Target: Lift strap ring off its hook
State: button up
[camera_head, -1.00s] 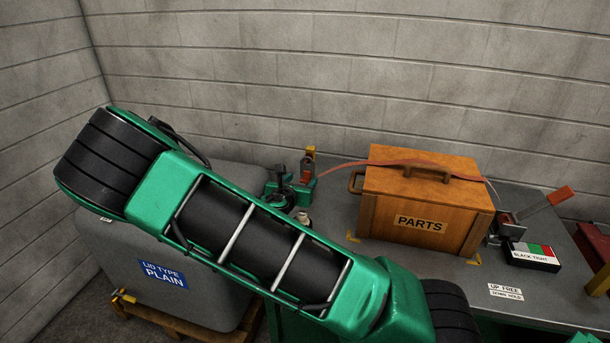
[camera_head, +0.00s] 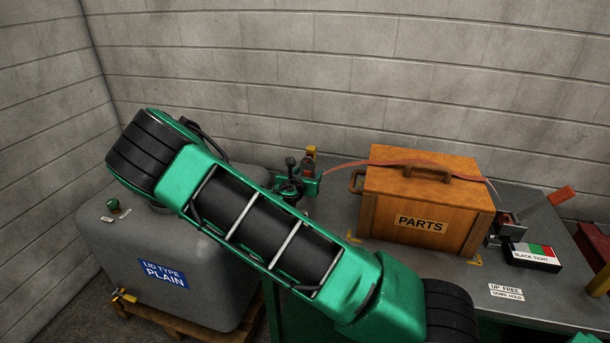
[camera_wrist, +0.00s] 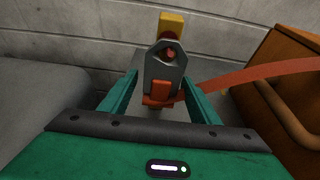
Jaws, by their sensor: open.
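The strap ring (camera_wrist: 164,72) is a grey plate with a hole, seen upright in the wrist view at a hook with a yellow tip (camera_wrist: 171,24). The orange strap (camera_wrist: 255,76) runs right from the ring's lower end. In the head view the yellow hook tip (camera_head: 311,151) stands behind my gripper (camera_head: 312,184), and the strap (camera_head: 345,164) crosses over the parts box. My gripper (camera_wrist: 161,80) is open, with one green finger on each side of the ring. Gaps show beside the ring; whether a finger touches it, I cannot tell. The hook's lower part is hidden.
The wooden parts box (camera_head: 385,220) stands on the grey bench (camera_head: 410,285), close right of my gripper. A ratchet with an orange handle (camera_head: 561,196) holds the strap's far end. A grey tank (camera_head: 110,250) stands left; the block wall is behind.

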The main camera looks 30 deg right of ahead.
aim_at(307, 173)
jog(key=shift+c, duration=0.7)
jog(key=c, duration=0.8)
jog(key=shift+r, duration=0.35)
jog(key=shift+s+a, duration=0.1)
jog(key=shift+s+a+r, duration=0.2)
jog(key=shift+s+a, duration=0.25)
jog(key=shift+a, duration=0.05)
jog(key=shift+s+a, duration=0.1)
jog(key=shift+v, duration=1.05)
